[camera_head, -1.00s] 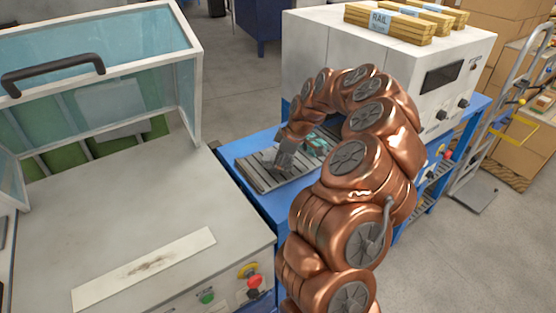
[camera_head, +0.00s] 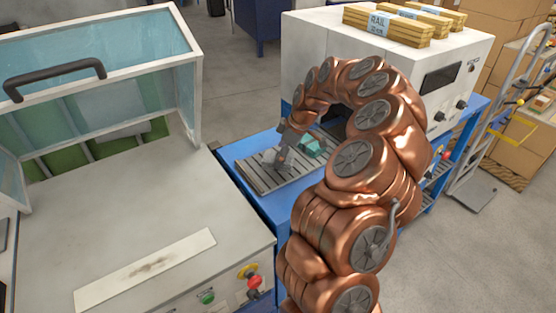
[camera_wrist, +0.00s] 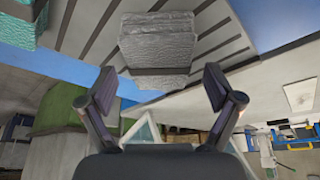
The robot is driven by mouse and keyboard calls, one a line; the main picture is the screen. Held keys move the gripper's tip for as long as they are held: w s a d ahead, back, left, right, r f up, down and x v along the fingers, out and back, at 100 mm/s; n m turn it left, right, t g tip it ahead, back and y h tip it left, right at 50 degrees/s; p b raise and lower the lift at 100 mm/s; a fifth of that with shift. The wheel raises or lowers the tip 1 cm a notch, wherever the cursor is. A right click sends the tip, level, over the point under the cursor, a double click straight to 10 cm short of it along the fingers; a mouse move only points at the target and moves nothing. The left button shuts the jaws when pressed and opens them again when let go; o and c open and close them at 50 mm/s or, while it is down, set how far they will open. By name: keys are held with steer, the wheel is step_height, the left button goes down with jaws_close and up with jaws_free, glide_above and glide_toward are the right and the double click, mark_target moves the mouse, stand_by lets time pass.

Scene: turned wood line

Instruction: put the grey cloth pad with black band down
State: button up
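The grey cloth pad with black band (camera_wrist: 158,40) lies on a grey slatted bed (camera_head: 252,176) in the wrist view, its dark band running across the side nearest my fingers. No finger appears to press on the pad.
A teal block (camera_head: 311,146) lies on the same bed, right of the pad. A white machine (camera_head: 385,70) with several wooden rails (camera_head: 390,25) on top stands behind. A bench with an open clear guard (camera_head: 105,45) stands left. A hand truck (camera_head: 500,130) is at right.

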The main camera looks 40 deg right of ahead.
steer(key=b+v, duration=0.2)
steer(key=v, duration=0.8)
steer(key=s+a+r+g, duration=0.15)
steer(key=s+a, duration=0.25)
steer(key=a, duration=0.8)
steer(key=s+a+r+g, duration=0.1)
steer(key=s+a+r, duration=0.2)
steer(key=a, duration=0.8)
steer(key=s+a+f+m+g+h, duration=0.1)
steer(key=s+a+f+m, duration=0.1)
steer(key=s, duration=0.6)
steer(key=s+a+f+m+g+h, duration=0.1)
steer(key=s+a+f+m, duration=0.1)
steer(key=s, duration=0.6)
steer(key=s+a+f+m+g+h, duration=0.1)
steer(key=s+f+m, duration=0.3)
steer(key=s, duration=0.4)
steer(key=shift+a+f, duration=0.3)
steer(key=shift+a, duration=0.4)
steer(key=shift+d+m, duration=0.15)
steer(key=shift+m, duration=0.15)
